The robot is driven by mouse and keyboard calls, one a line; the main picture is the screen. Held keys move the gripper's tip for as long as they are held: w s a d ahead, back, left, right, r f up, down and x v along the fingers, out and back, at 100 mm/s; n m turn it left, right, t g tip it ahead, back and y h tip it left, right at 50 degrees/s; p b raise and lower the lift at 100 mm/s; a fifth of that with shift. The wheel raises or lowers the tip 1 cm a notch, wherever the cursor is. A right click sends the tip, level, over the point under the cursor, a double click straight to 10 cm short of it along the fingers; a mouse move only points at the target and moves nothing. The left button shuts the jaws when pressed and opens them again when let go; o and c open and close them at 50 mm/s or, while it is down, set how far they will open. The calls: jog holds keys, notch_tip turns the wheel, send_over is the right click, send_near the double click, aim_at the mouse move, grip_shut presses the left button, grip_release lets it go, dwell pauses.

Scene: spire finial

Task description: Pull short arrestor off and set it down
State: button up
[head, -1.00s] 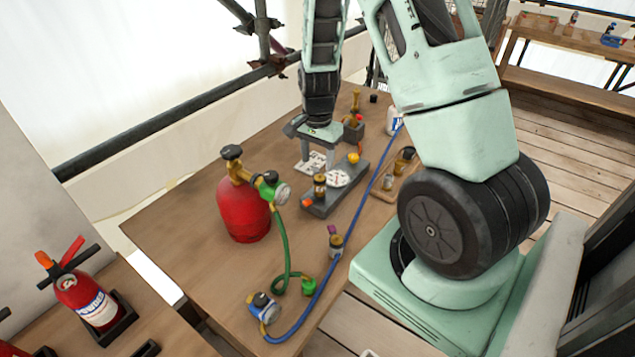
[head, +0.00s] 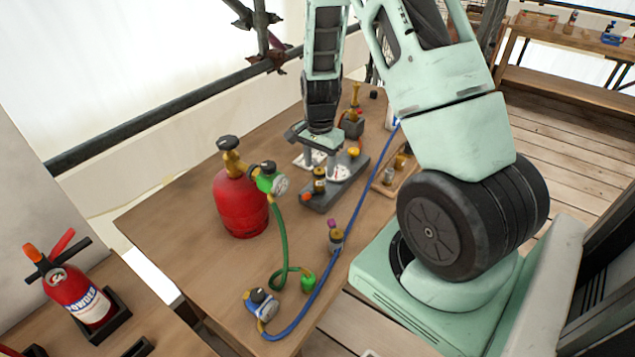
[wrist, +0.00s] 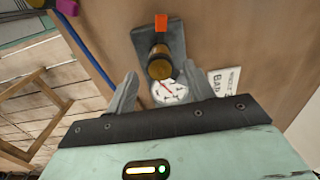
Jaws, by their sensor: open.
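A grey base block (head: 318,204) on the table carries a short dark brass cylinder (head: 319,182), an orange end, a white dial gauge (head: 340,173) and a yellow knob (head: 353,152). The cylinder may be the short arrestor; no label shows. My gripper (head: 320,160) is open, pointing down above the block behind the cylinder. In the wrist view, the brass cylinder (wrist: 159,64) stands just beyond and between my gripper's fingertips (wrist: 160,80), with the dial (wrist: 170,91) between the fingers. I see no contact with the cylinder.
A red gas cylinder (head: 240,205) with a green hose stands left of the block. A blue hose (head: 358,210) runs along the right. A purple-topped fitting (head: 335,238) stands in front. A wooden tray (head: 383,187) with brass fittings lies at right.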

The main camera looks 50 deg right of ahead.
aim_at(319, 171)
notch_tip(319, 171, down, 5)
jog(key=b, duration=0.3)
jog(key=shift+f, duration=0.15)
dwell(1.2)
grip_shut()
jog(key=shift+r+p, duration=2.8)
jog(key=shift+r, duration=0.25)
